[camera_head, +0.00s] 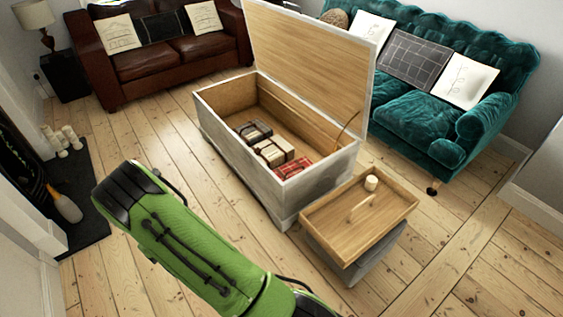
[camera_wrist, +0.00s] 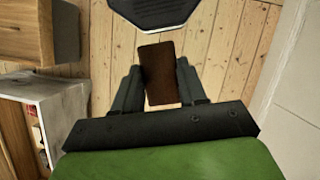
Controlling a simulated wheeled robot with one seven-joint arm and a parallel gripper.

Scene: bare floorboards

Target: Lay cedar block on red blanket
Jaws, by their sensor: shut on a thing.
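The cedar block (camera_wrist: 160,66) is a dark brown rectangular piece in the wrist view. My gripper (camera_wrist: 159,84) is shut on it, with one finger on each side, above the floorboards. The red blanket (camera_head: 294,168) is a folded red plaid bundle at the near end inside the open chest (camera_head: 247,185). The chest's white edge (camera_wrist: 45,88) also shows at the left of the wrist view, apart from my gripper.
Other folded bundles (camera_head: 270,151) lie beside the red one. The chest lid (camera_head: 310,60) stands open at the back. A wooden tray (camera_head: 335,222) with a pale cylinder (camera_head: 371,183) sits on a grey base right of the chest. A teal sofa (camera_head: 425,110) stands behind.

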